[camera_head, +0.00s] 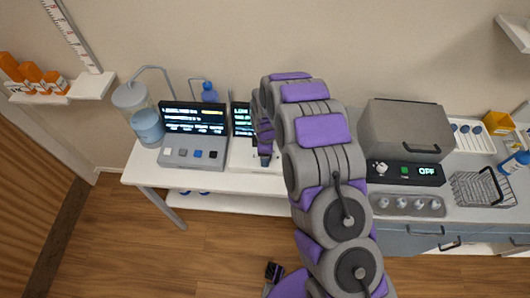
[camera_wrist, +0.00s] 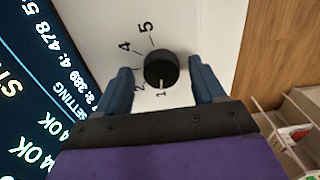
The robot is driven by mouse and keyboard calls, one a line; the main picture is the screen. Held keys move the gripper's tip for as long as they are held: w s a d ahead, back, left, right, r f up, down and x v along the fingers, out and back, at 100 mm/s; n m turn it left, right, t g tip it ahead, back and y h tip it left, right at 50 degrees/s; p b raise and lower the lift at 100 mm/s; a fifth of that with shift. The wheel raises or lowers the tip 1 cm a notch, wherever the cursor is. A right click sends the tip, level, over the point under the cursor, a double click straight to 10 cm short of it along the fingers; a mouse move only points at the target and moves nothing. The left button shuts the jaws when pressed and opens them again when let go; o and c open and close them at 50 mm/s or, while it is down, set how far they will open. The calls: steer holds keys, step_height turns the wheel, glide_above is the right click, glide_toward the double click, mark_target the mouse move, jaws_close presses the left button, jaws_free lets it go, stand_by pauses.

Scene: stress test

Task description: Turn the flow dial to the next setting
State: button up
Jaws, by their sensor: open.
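The flow dial (camera_wrist: 161,68) is a round black knob on a white panel (camera_wrist: 185,20) in the wrist view. The numbers 1, 2, 4 and 5 show around it, and a light mark on its lower edge points toward the 1. My gripper (camera_wrist: 160,72) is open, with one blue finger on each side of the dial. I cannot tell whether either finger touches it. In the head view my gripper (camera_head: 264,158) is over the white device at the bench's middle, and the dial cannot be made out there.
A lit screen (camera_wrist: 40,90) lies left of the dial in the wrist view. In the head view, a grey console (camera_head: 195,152) and a clear jar (camera_head: 146,125) stand to the left. A grey box-like appliance (camera_head: 405,130) and a wire basket (camera_head: 482,190) stand to the right.

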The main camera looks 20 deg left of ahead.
step_height(320, 180, up, 17)
steer(key=p, duration=0.1)
stand_by(0.4)
steer(key=shift+a+r, duration=0.1)
stand_by(0.3)
steer(key=s+d+r+m+b, duration=0.1)
steer(key=s+d+r+m, duration=0.45)
steer(key=d, duration=0.45)
steer(key=s+d+r+m, duration=0.5)
steer(key=s+d+r, duration=0.2)
steer(key=d, duration=0.4)
steer(key=s+d+m+g+b, duration=0.1)
steer(key=s+d+m, duration=0.4)
steer(key=s, duration=0.5)
steer(key=s+d+m+b, duration=0.1)
steer(key=s+d+m, duration=0.4)
steer(key=s, duration=0.6)
steer(key=shift+d+r+g, duration=0.15)
steer(key=shift+r+g, duration=0.05)
steer(key=shift+g, duration=0.2)
